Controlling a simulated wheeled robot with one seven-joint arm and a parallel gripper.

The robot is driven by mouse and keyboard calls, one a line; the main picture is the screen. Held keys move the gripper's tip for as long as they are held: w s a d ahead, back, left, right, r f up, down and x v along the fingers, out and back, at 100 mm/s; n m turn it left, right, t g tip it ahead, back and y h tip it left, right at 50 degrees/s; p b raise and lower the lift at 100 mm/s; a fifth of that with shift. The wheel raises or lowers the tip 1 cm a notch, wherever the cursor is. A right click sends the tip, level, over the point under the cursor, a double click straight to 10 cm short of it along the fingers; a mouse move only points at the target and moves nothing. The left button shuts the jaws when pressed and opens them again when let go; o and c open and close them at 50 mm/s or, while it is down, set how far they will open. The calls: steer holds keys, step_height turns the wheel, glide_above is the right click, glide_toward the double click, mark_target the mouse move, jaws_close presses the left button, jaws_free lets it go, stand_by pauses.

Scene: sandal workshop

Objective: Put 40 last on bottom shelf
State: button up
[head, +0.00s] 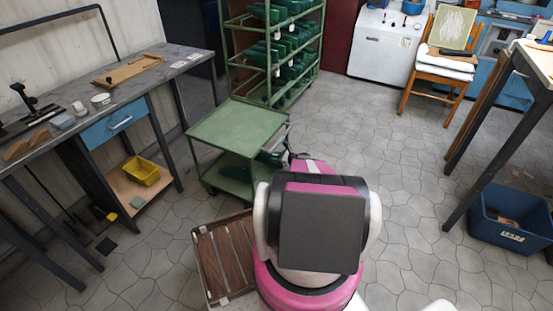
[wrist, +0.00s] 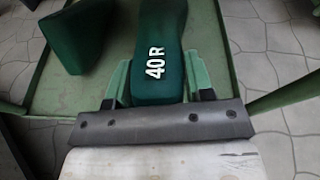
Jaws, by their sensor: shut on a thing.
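A dark green shoe last marked "40 R" in white (wrist: 162,35) is between the two light green fingers of my gripper (wrist: 160,82) in the wrist view. The gripper is shut on it. The last is over or on a green shelf (wrist: 108,100); I cannot tell whether it touches. A second dark green last (wrist: 72,40) is on that shelf to the left, apart from the held one. In the head view the green trolley has a bare top shelf (head: 238,127) and a bottom shelf (head: 232,168).
A green rack (head: 232,60) with several green lasts stands behind the trolley. A wooden crate (head: 222,255) is on the floor beside my arm. A workbench (head: 120,88) is at left, a blue bin (head: 510,215) at right. Floor at centre right is clear.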

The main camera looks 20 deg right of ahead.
mark_target(262, 153)
steer(key=shift+w+a, duration=1)
steer(key=shift+w, duration=0.3)
steer(key=shift+w+a, duration=1)
steer(key=shift+w, duration=0.3)
steer(key=shift+w+a, duration=1)
steer(key=shift+w, duration=0.3)
steer(key=shift+f, duration=1.15)
steer(key=shift+f, duration=0.3)
steer(key=o, duration=1.1)
steer(key=shift+s, duration=0.1)
